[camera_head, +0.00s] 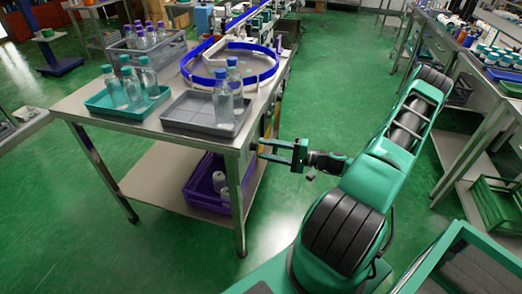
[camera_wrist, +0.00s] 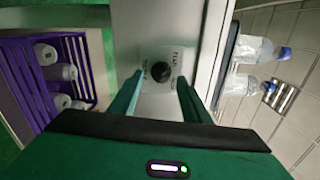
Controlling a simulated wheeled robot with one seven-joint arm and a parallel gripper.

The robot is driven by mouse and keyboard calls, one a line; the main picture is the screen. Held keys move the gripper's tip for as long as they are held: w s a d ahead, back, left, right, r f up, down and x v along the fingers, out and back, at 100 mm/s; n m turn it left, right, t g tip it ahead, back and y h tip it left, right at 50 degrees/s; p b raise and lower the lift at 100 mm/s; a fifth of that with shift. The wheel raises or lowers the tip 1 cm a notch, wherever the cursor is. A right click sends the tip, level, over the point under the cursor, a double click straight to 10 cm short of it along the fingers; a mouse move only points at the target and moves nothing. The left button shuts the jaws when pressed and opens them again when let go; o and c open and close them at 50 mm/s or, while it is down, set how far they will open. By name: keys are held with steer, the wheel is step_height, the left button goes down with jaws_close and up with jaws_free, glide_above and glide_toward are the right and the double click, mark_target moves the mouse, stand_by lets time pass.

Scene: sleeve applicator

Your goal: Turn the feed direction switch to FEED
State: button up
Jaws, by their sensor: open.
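The feed direction switch (camera_wrist: 163,74) is a round black knob on a pale label plate with small lettering, set in a grey metal panel in the wrist view. The lettering is too small to read surely, and I cannot tell which way the knob points. My gripper (camera_wrist: 158,88) is open, with one green finger on each side of the knob in the picture. I cannot tell whether the fingers touch it. In the head view my gripper (camera_head: 262,150) reaches the right side of the metal table, near its front corner; the switch is hidden there.
The metal table (camera_head: 75,100) carries a teal tray (camera_head: 98,108) and a grey tray (camera_head: 180,118) with bottles, and a blue-rimmed turntable (camera_head: 185,68). A purple crate (camera_head: 200,192) with white rolls sits on the lower shelf. Green floor (camera_head: 300,110) is open to the right.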

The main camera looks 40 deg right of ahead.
steer(key=v, duration=0.9)
stand_by(0.3)
steer(key=s+a+r+n+g+h, duration=0.2)
steer(key=s+a+r+n+g, duration=0.15)
steer(key=a+n+g, duration=0.6)
steer(key=s+r+m+g+h, duration=0.4)
steer(key=s+r+h, duration=0.4)
steer(key=s+r, duration=0.8)
steer(key=shift+a+r+g+h, duration=0.35)
steer(key=shift+a+r+h, duration=0.05)
steer(key=shift+r, duration=0.85)
